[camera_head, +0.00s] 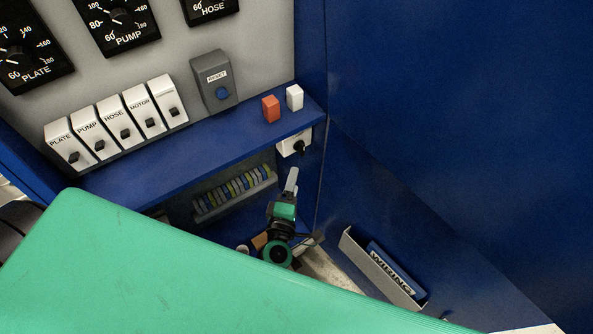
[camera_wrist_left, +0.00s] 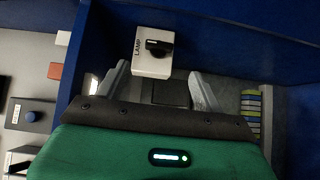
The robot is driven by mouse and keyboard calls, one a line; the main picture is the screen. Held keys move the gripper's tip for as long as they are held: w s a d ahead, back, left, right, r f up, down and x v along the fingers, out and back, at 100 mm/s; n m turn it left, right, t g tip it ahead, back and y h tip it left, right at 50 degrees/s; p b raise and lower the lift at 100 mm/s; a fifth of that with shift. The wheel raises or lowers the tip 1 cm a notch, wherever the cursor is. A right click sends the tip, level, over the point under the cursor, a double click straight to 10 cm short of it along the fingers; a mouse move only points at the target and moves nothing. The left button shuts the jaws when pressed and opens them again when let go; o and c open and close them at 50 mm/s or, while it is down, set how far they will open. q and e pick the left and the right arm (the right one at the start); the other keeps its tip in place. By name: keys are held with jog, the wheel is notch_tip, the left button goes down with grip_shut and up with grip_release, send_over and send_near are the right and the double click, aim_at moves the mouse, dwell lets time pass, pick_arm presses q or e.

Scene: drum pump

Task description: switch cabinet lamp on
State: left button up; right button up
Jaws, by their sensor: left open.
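The lamp switch is a small white box (camera_head: 288,143) with a black rotary knob (camera_head: 299,147), under the right end of the blue ledge. In the left wrist view the box (camera_wrist_left: 152,66) is marked LAMP, and its knob (camera_wrist_left: 158,47) lies roughly crosswise in the picture with a pale mark on it. My left gripper (camera_head: 291,182) is just below the switch in the head view. In the left wrist view its two grey fingers (camera_wrist_left: 160,88) are spread and empty, with the switch ahead of the gap, apart from them. My right gripper is not in view.
The blue ledge (camera_head: 205,150) carries an orange block (camera_head: 271,109) and a white block (camera_head: 295,97). Labelled breakers (camera_head: 116,124) and a reset box (camera_head: 214,82) are on the grey panel. A terminal row (camera_head: 235,194) sits below the ledge. A wiring pocket (camera_head: 380,265) is on the blue door.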

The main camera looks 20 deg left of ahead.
pick_arm(q)
jog(key=shift+s+d+b, duration=0.2)
jog(key=shift+s+b, duration=0.1)
jog(key=shift+s, duration=1.6)
